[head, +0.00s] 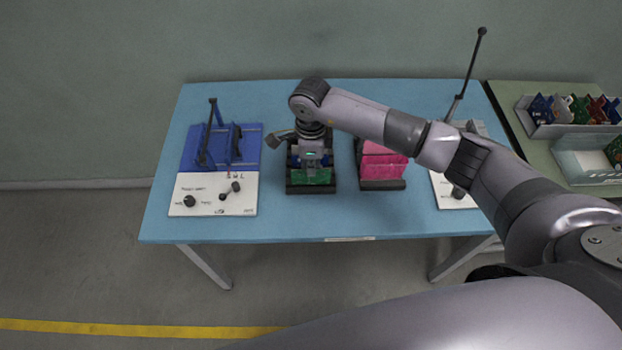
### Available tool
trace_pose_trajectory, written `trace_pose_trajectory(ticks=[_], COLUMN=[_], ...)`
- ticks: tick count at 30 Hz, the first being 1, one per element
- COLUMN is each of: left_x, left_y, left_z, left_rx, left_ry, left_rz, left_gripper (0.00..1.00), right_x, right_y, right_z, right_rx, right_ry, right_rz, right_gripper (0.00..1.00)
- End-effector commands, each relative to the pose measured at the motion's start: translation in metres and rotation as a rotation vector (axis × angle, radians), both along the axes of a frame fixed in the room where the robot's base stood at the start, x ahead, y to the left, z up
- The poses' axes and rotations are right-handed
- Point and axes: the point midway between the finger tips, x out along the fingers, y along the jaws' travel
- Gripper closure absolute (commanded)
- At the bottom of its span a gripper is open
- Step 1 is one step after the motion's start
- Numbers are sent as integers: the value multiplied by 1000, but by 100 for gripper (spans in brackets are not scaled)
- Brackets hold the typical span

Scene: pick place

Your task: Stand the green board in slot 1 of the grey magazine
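A green board (312,176) stands in a dark holder (312,189) at the middle of the blue table. My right gripper (311,164) points down directly over this holder, at the board's top. The gripper and wrist hide the upper part of the board and most of the holder behind it. I cannot tell whether the fingers are closed on the board. At the far right, a grey rack (541,130) holds several coloured boards upright; I cannot tell whether it is the grey magazine, and no slot numbers are readable. My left gripper is not in view.
A blue fixture (246,155) with a white control panel (213,195) stands left. Another panel (447,193) lies right, partly behind my arm. The blue table's (300,224) front strip is clear.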

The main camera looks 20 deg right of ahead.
Motion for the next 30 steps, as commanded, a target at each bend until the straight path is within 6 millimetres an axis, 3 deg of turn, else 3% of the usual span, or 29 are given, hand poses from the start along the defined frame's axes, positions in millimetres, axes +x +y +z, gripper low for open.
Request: trace_pose_trajectory(ticks=[18,30], left_x=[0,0], left_y=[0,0], left_z=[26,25], left_rx=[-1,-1], left_ry=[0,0], left_rz=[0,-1], left_gripper=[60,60], right_x=[0,0], right_y=[0,0], right_z=[45,48], right_rx=[1,1], right_ry=[0,0], right_rz=[0,14], right_gripper=[100,100])
